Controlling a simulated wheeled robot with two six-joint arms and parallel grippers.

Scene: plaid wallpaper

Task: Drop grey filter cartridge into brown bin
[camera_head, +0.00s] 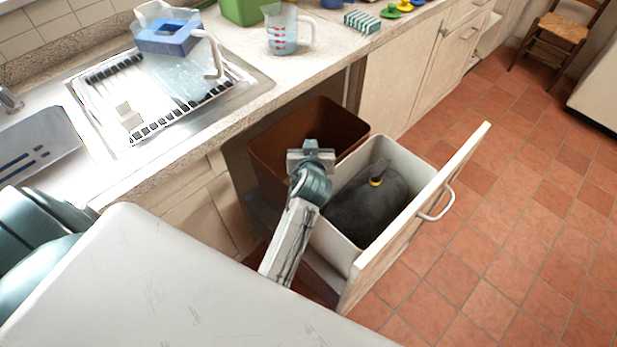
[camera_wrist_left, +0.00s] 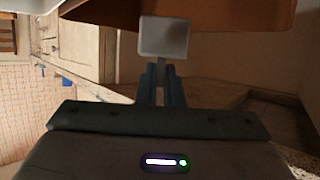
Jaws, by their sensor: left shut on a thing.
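The brown bin (camera_head: 340,124) stands in the pulled-out drawer unit, next to the counter. My left gripper (camera_head: 311,150) is over the bin's near right part, close to the wall shared with the pale bin. In the left wrist view, the gripper (camera_wrist_left: 165,82) is shut on the grey filter cartridge (camera_wrist_left: 165,38), a small block at the fingertips. The brown bin (camera_wrist_left: 240,12) fills the top of that view, behind the cartridge. In the head view the cartridge cannot be made out under the gripper. My right gripper is not in view.
A pale bin (camera_head: 402,152) with a dark bag (camera_head: 365,210) sits in front of the brown bin, behind the open drawer front (camera_head: 420,215).

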